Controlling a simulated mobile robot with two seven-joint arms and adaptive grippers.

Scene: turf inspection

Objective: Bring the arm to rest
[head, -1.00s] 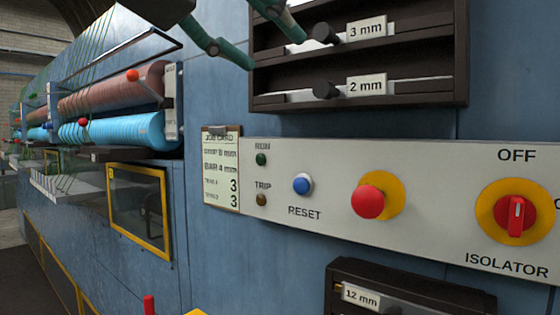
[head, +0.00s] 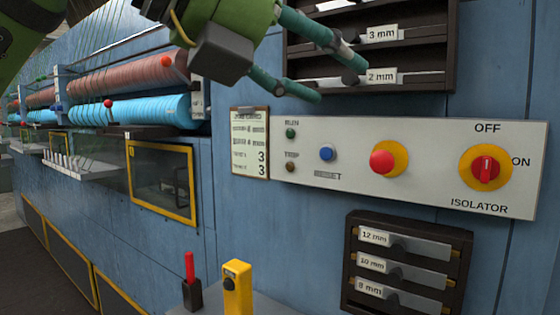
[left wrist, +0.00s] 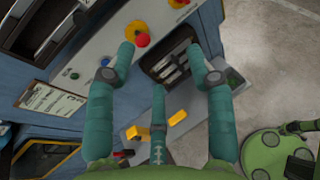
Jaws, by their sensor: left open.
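My left arm comes in from the top left of the head view. Its left gripper (head: 342,80) has teal fingers spread apart with nothing between them. The fingers are in front of the upper gauge rack (head: 446,50), near the 2 mm label; I cannot tell if they touch it. In the left wrist view, the fingers of the left gripper (left wrist: 160,52) are spread wide and empty, with the control panel (left wrist: 92,62) beyond them. The right gripper is not in view.
The control panel (head: 350,195) carries a blue reset button (head: 327,153), a red stop button (head: 382,162) and a red isolator switch (head: 486,170). A job card (head: 249,150) hangs at its left. Below are a lower rack (head: 462,245), a yellow post (head: 237,290) and a red-handled tool (head: 189,268).

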